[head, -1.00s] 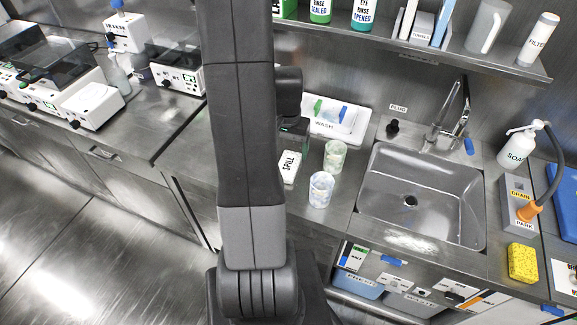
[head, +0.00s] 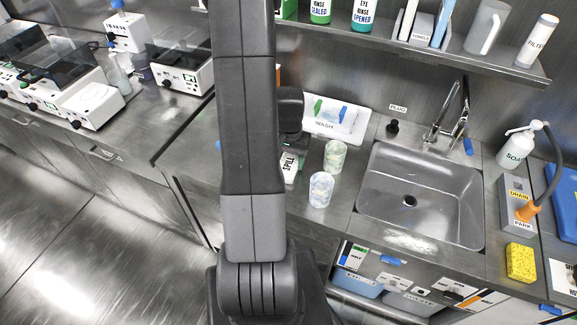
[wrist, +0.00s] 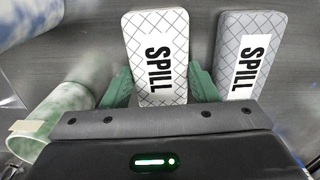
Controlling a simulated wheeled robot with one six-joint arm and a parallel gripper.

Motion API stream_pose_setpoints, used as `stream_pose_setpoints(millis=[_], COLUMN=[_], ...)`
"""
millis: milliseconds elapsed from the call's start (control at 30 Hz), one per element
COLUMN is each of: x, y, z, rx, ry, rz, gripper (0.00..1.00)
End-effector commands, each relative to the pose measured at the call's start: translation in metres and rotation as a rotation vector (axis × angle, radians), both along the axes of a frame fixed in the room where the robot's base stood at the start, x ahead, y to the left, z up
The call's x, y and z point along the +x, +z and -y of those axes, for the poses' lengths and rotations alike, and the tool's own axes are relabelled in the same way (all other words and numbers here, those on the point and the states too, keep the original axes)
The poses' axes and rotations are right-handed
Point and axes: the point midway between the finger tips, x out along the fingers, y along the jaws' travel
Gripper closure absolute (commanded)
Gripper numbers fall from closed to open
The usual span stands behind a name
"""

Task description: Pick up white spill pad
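The white spill pad (wrist: 160,62) has a quilted pattern and a SPILL label. It lies on the steel counter in the wrist view. In the head view the white spill pad (head: 290,174) shows in part beside my arm, which hides the rest. My gripper (wrist: 162,88) has its green fingers apart, one on each side of the pad's near end. Whether the fingers touch the pad I cannot tell. A grey spill pad (wrist: 250,55) with the same label lies just right of the white one, close to the right finger.
Two clear cups, one greenish (head: 335,156) and one bluish (head: 321,189), stand right of the pad. The sink (head: 411,200) lies beyond them. A white WASH tray (head: 337,122) sits behind. Counter left of my arm looks mostly clear.

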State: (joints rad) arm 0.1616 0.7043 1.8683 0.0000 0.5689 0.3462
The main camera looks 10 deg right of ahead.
Motion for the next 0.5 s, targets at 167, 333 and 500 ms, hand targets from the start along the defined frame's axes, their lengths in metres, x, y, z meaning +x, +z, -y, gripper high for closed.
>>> stream_pose_setpoints(millis=[167, 333, 500], x=[0.000, 0.001, 0.001], y=[0.000, 0.005, 0.025], z=[0.000, 0.000, 0.000], rx=[0.000, 0.000, -0.001], ry=[0.000, 0.000, 0.000], rz=[0.000, 0.001, 0.005], gripper=[0.68, 0.68, 0.68])
